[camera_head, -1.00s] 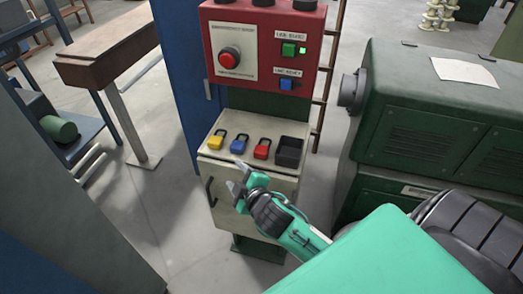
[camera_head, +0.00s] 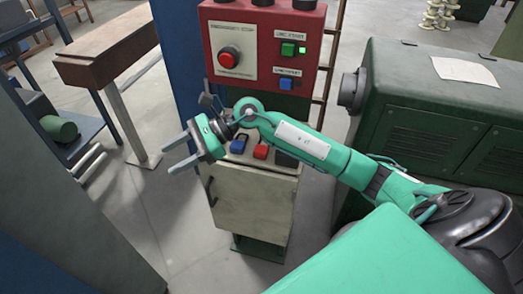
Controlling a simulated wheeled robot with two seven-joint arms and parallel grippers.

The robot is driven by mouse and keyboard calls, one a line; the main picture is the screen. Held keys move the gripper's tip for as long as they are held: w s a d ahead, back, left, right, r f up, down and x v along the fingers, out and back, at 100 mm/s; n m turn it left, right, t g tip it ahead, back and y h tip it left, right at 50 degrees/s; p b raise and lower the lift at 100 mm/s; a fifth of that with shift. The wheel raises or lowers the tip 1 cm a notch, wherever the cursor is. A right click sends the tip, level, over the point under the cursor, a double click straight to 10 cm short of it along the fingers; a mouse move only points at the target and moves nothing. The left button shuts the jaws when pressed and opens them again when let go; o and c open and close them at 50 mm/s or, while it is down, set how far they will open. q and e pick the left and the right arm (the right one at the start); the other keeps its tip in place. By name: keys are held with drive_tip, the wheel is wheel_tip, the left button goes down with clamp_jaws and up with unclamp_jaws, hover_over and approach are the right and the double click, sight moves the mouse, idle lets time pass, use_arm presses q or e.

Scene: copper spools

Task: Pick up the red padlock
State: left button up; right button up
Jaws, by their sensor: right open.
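The red padlock (camera_head: 261,152) lies on the top of the beige cabinet (camera_head: 252,200), just below my right forearm in the picture, and its upper part is hidden by the arm. The blue padlock (camera_head: 239,146) lies to its left, also partly covered. My right gripper (camera_head: 169,160) is open and empty, its fingers pointing left past the cabinet's left edge. It is well to the left of the red padlock and apart from it. My left gripper is out of view.
A red control panel (camera_head: 262,48) with buttons stands behind the cabinet top. A black bin (camera_head: 289,159) right of the red padlock is mostly covered by my arm. A green machine (camera_head: 430,125) stands on the right. Open floor lies left of the cabinet.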

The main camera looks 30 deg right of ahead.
drive_tip(key=w+d+f+n+h, duration=0.3)
drive_tip(key=d+h, duration=0.3)
drive_tip(key=d, duration=0.2)
drive_tip(key=r+n+g+h, duration=0.1)
drive_tip(key=r+g+h, duration=0.1)
drive_tip(key=h, duration=0.6)
hover_over(263, 147)
drive_tip(key=w+d, duration=0.1)
wheel_tip(263, 147, down, 8)
drive_tip(key=p, duration=0.2)
drive_tip(key=shift+p, duration=0.4)
wheel_tip(263, 147, down, 4)
drive_tip(key=p, duration=0.3)
drive_tip(key=shift+a+f, duration=0.1)
drive_tip(key=shift+f, duration=0.15)
drive_tip(key=shift+w+f, duration=0.1)
drive_tip(key=shift+f, duration=0.35)
drive_tip(key=c, duration=0.8)
